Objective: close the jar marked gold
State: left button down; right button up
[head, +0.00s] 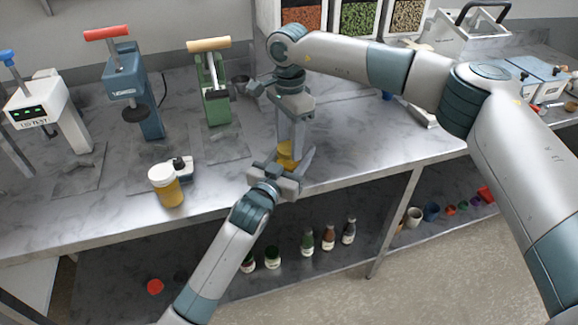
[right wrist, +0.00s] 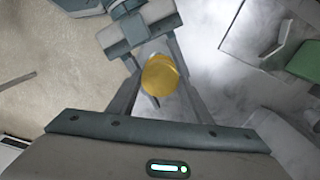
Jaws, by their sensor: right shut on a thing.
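A yellow-gold round thing (head: 287,152), the gold jar or its lid, shows at the table's front edge between my two grippers. In the right wrist view its round yellow top (right wrist: 160,76) sits between the right fingertips. My right gripper (head: 291,138) points down from above and is shut on it. My left gripper (head: 283,163) reaches in from the front with its fingers around the same spot; whether they touch the jar is hidden. I cannot see a seam between lid and jar, nor read any mark.
A blue press (head: 135,90) and a green press (head: 210,85) stand behind. Several bottles (head: 308,242) stand on the lower shelf. The table right of my grippers is clear.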

jog(key=m, duration=1.4)
jog(key=shift+m, duration=0.4)
jog(key=m, duration=0.5)
jog(key=o, duration=1.2)
jog(key=shift+r, duration=0.1)
jog(key=shift+r, duration=2.15)
